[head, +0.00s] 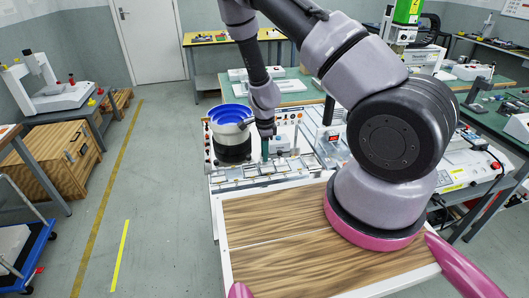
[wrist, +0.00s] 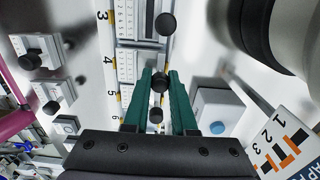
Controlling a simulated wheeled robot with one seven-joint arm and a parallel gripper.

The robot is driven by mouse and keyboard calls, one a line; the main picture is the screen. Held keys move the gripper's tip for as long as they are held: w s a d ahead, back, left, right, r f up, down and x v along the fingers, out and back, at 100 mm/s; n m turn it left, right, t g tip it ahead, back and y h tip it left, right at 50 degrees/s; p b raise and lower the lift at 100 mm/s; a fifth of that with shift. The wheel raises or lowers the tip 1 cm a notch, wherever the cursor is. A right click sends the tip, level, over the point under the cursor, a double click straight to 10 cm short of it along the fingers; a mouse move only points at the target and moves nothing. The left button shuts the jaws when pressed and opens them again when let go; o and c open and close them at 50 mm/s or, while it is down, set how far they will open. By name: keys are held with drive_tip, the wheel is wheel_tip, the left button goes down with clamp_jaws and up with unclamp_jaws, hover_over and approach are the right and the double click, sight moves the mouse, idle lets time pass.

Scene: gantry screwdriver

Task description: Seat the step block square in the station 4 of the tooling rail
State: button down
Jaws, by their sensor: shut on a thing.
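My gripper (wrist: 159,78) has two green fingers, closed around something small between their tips. I take it to be the step block, but its shape is largely hidden. A round black knob (wrist: 160,84) shows between the fingers; I cannot tell whether it belongs to the held piece or the rail. The tooling rail (wrist: 126,66) runs beneath, with station numbers along its left edge; 4 is left of and beyond the fingertips, 5 and 6 nearer. In the head view my gripper (head: 265,149) points down over the back of the rail (head: 258,182). Contact with the rail cannot be told.
A blue-rimmed bowl feeder (head: 231,115) stands left of my gripper. More black knobs (wrist: 166,24) line up near the fingers. Knobbed devices (wrist: 41,48) lie left, and a light box with a blue button (wrist: 217,112) lies right. The wooden top (head: 270,215) in front is clear.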

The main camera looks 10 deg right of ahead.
drive_tip(key=shift+f, duration=0.25)
drive_tip(key=c, duration=0.6)
unclamp_jaws()
drive_tip(key=shift+c, duration=0.2)
wheel_tip(320, 180, up, 11)
drive_tip(key=shift+f, duration=0.1)
